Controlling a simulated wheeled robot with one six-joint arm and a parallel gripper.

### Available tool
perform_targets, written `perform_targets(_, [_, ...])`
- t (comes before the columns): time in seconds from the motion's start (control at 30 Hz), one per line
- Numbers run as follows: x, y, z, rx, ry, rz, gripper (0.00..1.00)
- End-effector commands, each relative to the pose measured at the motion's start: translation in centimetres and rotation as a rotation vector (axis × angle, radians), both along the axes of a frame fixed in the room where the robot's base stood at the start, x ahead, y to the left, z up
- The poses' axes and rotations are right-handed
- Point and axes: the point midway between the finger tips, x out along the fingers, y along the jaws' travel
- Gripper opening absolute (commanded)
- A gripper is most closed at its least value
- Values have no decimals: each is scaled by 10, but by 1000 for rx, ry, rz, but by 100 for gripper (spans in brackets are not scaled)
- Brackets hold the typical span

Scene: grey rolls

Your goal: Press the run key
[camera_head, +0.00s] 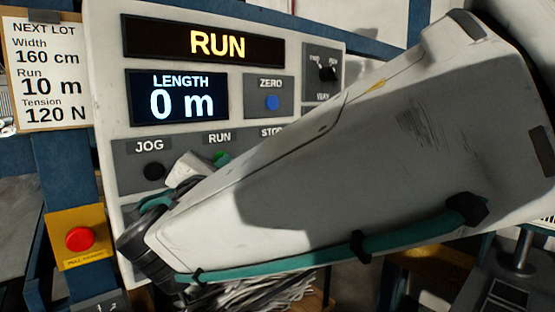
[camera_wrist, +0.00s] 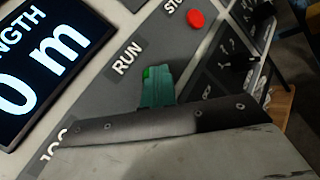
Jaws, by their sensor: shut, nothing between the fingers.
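The green run key (camera_head: 221,158) sits under the RUN label on the grey control panel, mostly hidden behind my arm and gripper in the head view. In the wrist view a bright green sliver of the run key (camera_wrist: 147,72) shows at the tip of my gripper (camera_wrist: 158,88). My gripper is shut and empty, its teal fingertips together at the key. They hide most of it, so I cannot tell how deep it is pressed. The top display (camera_head: 217,43) reads RUN. The length display (camera_head: 176,100) reads 0 m.
The black JOG key (camera_head: 153,171) is left of the run key. A red stop key (camera_wrist: 196,19) is on its other side. A blue ZERO key (camera_head: 272,102) and a selector knob (camera_head: 327,72) are above. A red button on yellow (camera_head: 79,238) is lower left.

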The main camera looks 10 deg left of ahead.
Motion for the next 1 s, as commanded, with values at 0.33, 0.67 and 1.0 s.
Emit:
perform_targets(0.33, [-10,-11,0,0,0,0,0])
perform_targets(0.67, [-11,-13,0,0,0,0,0])
perform_targets(1.0, [-31,-35,0,1,-1,1,0])
